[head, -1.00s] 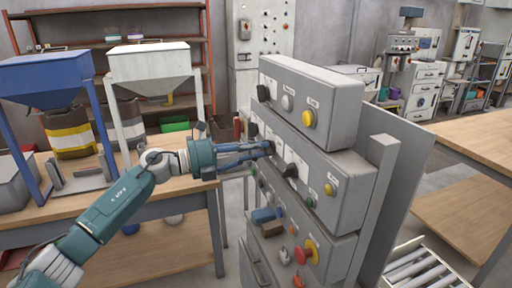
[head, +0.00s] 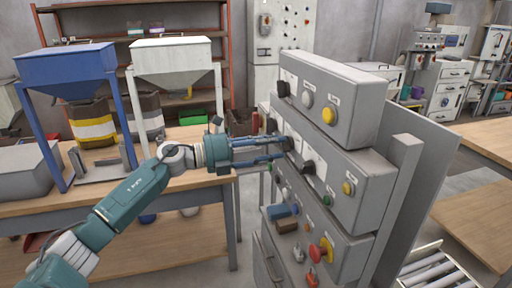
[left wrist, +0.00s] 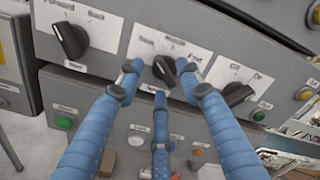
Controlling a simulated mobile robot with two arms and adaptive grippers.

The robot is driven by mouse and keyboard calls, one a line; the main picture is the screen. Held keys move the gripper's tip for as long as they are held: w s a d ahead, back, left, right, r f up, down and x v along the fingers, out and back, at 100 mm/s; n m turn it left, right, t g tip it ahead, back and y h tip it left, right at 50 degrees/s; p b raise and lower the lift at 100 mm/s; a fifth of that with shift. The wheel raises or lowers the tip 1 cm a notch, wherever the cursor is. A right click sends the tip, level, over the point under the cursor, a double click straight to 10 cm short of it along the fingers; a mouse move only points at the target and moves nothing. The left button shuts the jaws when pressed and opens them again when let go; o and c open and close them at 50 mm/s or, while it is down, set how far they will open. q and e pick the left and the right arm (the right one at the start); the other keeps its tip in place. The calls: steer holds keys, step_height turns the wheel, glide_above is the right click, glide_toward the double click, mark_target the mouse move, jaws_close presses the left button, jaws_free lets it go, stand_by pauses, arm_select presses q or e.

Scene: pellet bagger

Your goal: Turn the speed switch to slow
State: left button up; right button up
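The speed switch (left wrist: 165,72) is a black rotary knob on a white plate with three position labels, in the middle of a row on a grey panel. Its exact pointer angle is hard to read. My left gripper (left wrist: 163,84) has three blue fingers spread around this knob, one at the left, one at the right and one below. Gaps show between the side fingertips and the knob, and contact cannot be told. In the head view my left gripper (head: 283,148) reaches the panel from the left, its tips largely covering the knob. My right gripper is not in view.
A forward/reverse knob (left wrist: 70,40) sits to the left and an off/on knob (left wrist: 238,93) close to the right. The control boxes (head: 345,165) carry a red emergency knob (head: 318,252). A blue hopper (head: 65,65) and a white hopper (head: 170,55) stand behind my arm.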

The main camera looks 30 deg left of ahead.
arm_select(q)
steer(key=v, duration=1.1)
